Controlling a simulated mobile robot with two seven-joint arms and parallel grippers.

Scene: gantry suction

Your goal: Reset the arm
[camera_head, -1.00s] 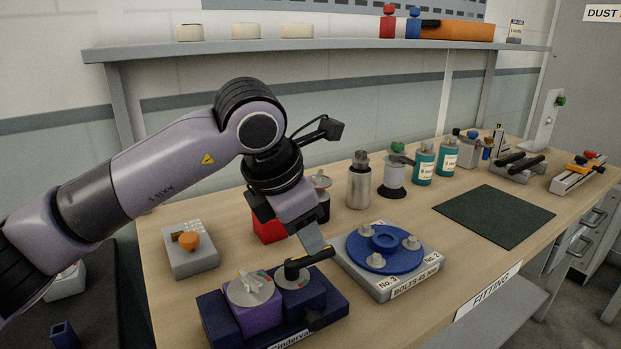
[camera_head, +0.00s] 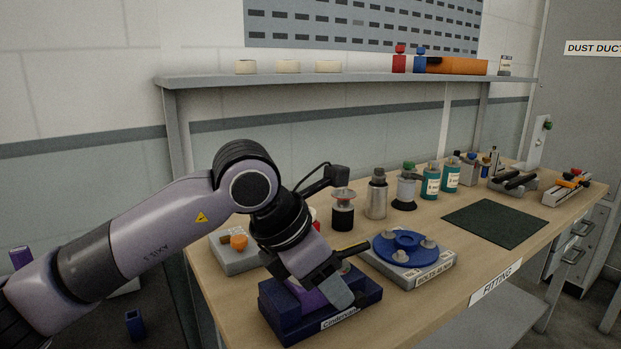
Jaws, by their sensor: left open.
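My left arm comes in from the left, and my left gripper (camera_head: 341,280) points down over the dark blue fixture block (camera_head: 365,294) at the table's near edge. The gripper is open. Its finger covers most of the purple block (camera_head: 311,297) and the round tops on the fixture. I cannot tell whether the finger touches the fixture. My right gripper is not in view.
A blue disc (camera_head: 385,247) with metal knobs sits on a grey base just right of the gripper. A grey box with an orange knob (camera_head: 239,242) is at the left. Canisters and teal bottles (camera_head: 430,184) stand behind. The dark green mat (camera_head: 495,222) is bare.

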